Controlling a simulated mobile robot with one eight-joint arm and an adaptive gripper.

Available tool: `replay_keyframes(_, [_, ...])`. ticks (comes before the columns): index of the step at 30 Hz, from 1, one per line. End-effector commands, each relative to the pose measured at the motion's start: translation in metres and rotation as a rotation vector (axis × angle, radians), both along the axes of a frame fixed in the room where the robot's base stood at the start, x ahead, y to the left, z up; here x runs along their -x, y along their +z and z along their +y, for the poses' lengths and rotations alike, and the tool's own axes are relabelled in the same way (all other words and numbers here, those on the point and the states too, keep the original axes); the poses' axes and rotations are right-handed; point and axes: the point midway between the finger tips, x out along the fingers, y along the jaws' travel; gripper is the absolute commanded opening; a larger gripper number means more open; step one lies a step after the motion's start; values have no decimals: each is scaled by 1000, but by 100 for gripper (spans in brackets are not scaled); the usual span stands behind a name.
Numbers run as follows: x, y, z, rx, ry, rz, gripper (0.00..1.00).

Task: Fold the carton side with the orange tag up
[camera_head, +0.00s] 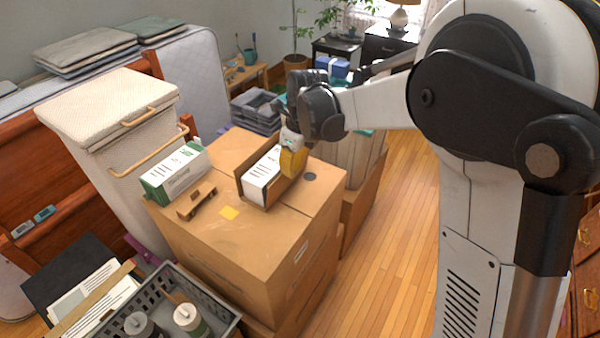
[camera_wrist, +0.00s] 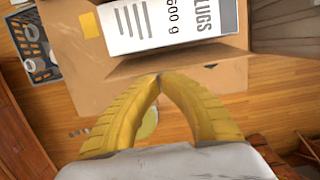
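A small open brown carton (camera_head: 284,187) stands on top of a large cardboard box (camera_head: 205,236), with a white printed box (camera_head: 262,172) inside it. A flat yellow-orange square (camera_head: 229,212) lies on the large box's top, left of the carton; the wrist view shows this square too (camera_wrist: 92,25). My gripper (camera_head: 292,174) is at the carton's right side. Its yellow fingertips (camera_wrist: 160,77) meet close by the carton side; I see nothing held between them.
A green-and-white box (camera_head: 175,172) and a small brown wooden piece (camera_head: 196,204) sit on the large box, left of the carton. A grey crate (camera_head: 215,310) with bottles stands at front left. Upright mattresses are behind left. Wooden floor (camera_head: 385,240) is open at right.

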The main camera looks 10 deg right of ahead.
Motion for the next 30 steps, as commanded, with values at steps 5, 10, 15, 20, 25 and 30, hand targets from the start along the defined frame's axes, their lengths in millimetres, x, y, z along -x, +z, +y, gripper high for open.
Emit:
replay_keyframes(5, [-7, 3, 8, 0, 0, 0, 0])
replay_keyframes(10, [-6, 3, 8, -1, -1, 0, 0])
replay_keyframes(15, [-6, 4, 8, -1, 0, -1, 0])
replay_keyframes(20, [-6, 12, 7, -1, 0, -1, 0])
replay_keyframes(25, [-6, 19, 8, -1, 0, -1, 0])
replay_keyframes(30, [-5, 18, 0, -1, -1, 0, 0])
